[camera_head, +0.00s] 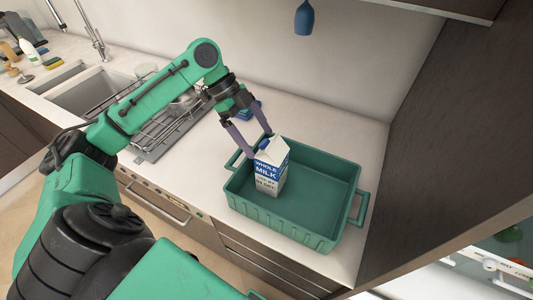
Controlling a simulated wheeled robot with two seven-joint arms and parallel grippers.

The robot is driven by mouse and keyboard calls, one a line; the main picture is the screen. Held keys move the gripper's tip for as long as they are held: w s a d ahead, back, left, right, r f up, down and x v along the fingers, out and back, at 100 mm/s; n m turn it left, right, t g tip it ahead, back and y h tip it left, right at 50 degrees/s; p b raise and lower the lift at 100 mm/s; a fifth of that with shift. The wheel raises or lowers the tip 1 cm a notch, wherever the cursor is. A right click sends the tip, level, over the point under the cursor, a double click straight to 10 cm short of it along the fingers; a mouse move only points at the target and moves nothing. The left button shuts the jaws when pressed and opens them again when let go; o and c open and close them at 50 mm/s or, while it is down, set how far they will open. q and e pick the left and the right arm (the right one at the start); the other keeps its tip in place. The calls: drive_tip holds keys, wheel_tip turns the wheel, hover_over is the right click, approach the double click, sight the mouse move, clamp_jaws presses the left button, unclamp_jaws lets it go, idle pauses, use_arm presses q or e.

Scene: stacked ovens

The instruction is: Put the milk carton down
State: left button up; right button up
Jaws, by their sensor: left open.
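My right gripper is out of view.
The tray stands on a white counter (345,120) near its front edge, with a tall dark cabinet (455,140) to the right. A dish rack (160,125) and sink (85,92) lie to the left. A blue object (304,18) hangs on the wall.

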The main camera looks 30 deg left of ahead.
use_arm(q)
drive_tip(key=v, duration=0.5)
drive_tip(key=shift+a+r, duration=0.1)
drive_tip(key=shift+r, duration=0.05)
